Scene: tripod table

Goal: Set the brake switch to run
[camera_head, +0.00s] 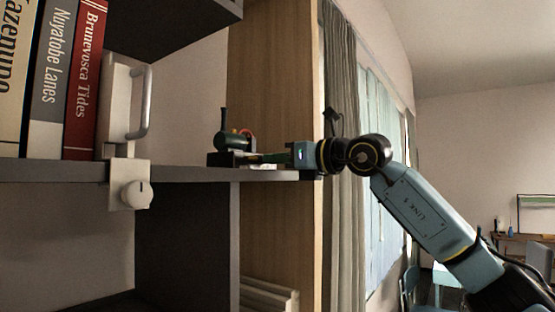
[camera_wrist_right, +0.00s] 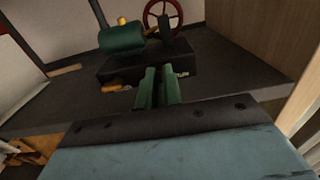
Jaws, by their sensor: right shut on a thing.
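A small model engine stands on the grey shelf, with a green boiler (camera_head: 232,140), a dark chimney and a black base (camera_head: 226,159). The right wrist view shows the boiler (camera_wrist_right: 122,37), a red flywheel (camera_wrist_right: 163,15) and the black base (camera_wrist_right: 185,62). My right gripper (camera_head: 264,158) reaches in from the right, low over the shelf. Its green fingers (camera_wrist_right: 159,73) are at the front of the base, close together around something small. The brake switch is hidden between the fingertips, so its setting cannot be read. Partly covered lettering shows just right of them. My left gripper is out of view.
Books (camera_head: 83,80) and a white bookend (camera_head: 117,105) with a handle and clamp knob stand on the left of the shelf (camera_head: 180,174). A wooden panel (camera_head: 272,80) rises behind the engine. An upper shelf (camera_head: 165,35) overhangs at left. The shelf left of the engine is clear.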

